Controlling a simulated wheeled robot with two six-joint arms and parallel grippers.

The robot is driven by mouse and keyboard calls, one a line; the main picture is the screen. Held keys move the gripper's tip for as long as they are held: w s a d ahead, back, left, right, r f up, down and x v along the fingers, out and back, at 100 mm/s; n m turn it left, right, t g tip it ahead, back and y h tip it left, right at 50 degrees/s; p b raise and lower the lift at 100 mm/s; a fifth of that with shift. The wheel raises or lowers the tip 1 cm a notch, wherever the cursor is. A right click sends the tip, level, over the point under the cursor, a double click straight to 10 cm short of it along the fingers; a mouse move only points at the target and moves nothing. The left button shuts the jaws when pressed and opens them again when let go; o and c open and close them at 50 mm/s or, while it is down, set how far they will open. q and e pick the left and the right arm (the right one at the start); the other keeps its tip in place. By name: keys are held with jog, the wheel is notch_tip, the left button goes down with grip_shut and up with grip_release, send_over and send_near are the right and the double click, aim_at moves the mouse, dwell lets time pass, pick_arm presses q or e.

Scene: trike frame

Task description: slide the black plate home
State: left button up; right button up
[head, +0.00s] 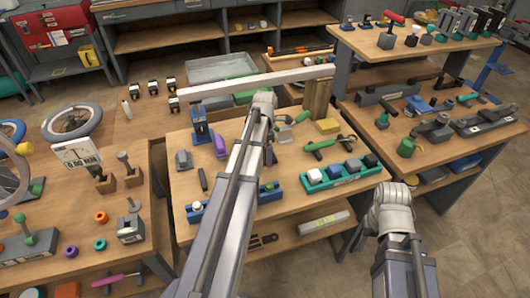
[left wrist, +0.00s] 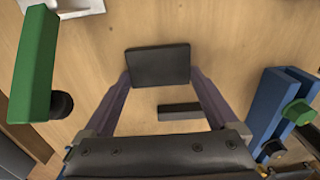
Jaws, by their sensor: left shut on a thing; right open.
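In the left wrist view my left gripper (left wrist: 158,76) has its two fingers on either side of a flat black plate (left wrist: 158,65). It is shut on that plate, above or at the wooden bench top. A smaller dark bar (left wrist: 180,111) shows between the fingers, nearer the wrist. In the head view my left arm hides its own gripper and the plate. My right gripper (head: 393,193) is at the right, off the front right of the middle bench. It is open, though its fingers are hard to make out.
A green handle (left wrist: 35,65) and a blue block with a green knob (left wrist: 298,112) flank my left gripper. The middle bench (head: 300,205) also holds a teal tray of blocks (head: 342,175), a purple object (head: 220,146) and a blue stand (head: 201,125). Other benches stand left and right.

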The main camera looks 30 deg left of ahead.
pick_arm(q)
jog(key=shift+w+a, duration=0.2)
jog(key=shift+w+a, duration=0.5)
jog(key=shift+a, duration=0.1)
jog(key=shift+w+a+r, duration=0.25)
jog(key=shift+w+a, duration=0.45)
jog(key=shift+a, duration=0.1)
jog(key=shift+w+a+f, duration=0.3)
jog(key=shift+a+f, duration=0.05)
jog(key=shift+a, duration=0.1)
jog(key=shift+r, duration=0.1)
jog(key=shift+w+a, duration=0.45)
dwell(0.7)
jog(key=o, duration=1.5)
jog(key=shift+o, duration=0.2)
